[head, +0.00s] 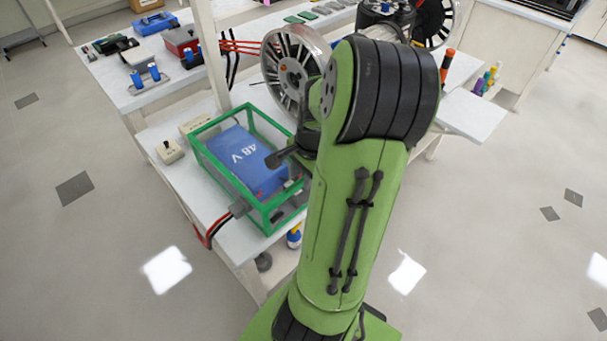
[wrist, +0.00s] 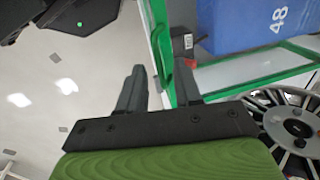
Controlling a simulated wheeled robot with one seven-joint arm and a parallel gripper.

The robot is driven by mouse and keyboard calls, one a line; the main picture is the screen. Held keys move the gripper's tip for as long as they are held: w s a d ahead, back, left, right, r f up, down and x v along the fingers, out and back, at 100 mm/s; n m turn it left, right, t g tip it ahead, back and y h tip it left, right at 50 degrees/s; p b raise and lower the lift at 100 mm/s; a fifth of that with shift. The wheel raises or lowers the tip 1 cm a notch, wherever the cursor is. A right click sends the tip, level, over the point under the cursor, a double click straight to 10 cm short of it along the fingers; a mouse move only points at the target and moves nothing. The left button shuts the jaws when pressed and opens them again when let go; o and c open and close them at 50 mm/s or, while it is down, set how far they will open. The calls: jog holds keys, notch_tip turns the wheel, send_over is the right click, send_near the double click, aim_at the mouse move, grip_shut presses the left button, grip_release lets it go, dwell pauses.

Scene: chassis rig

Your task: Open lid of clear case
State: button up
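The clear case (head: 203,160) has a green frame and see-through walls. It stands on the white table, and its top looks closed in the head view. A blue block marked 48 V (head: 238,160) lies inside it. In the wrist view, the case's green edge (wrist: 290,53) and the blue block (wrist: 245,25) show at the upper right. A curved green piece like a handle (wrist: 163,58) sits just beyond my fingertips. My gripper (wrist: 160,76) is open and empty, with its fingers apart. In the head view my gripper (head: 277,157) is at the case's right side, partly hidden by my arm.
A spoked wheel (head: 292,70) stands close behind the case and shows at the right in the wrist view (wrist: 296,125). Red and black cables (head: 212,232) leave the case's front. The floor in front is open.

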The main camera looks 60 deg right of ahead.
grip_shut()
dwell(1.3)
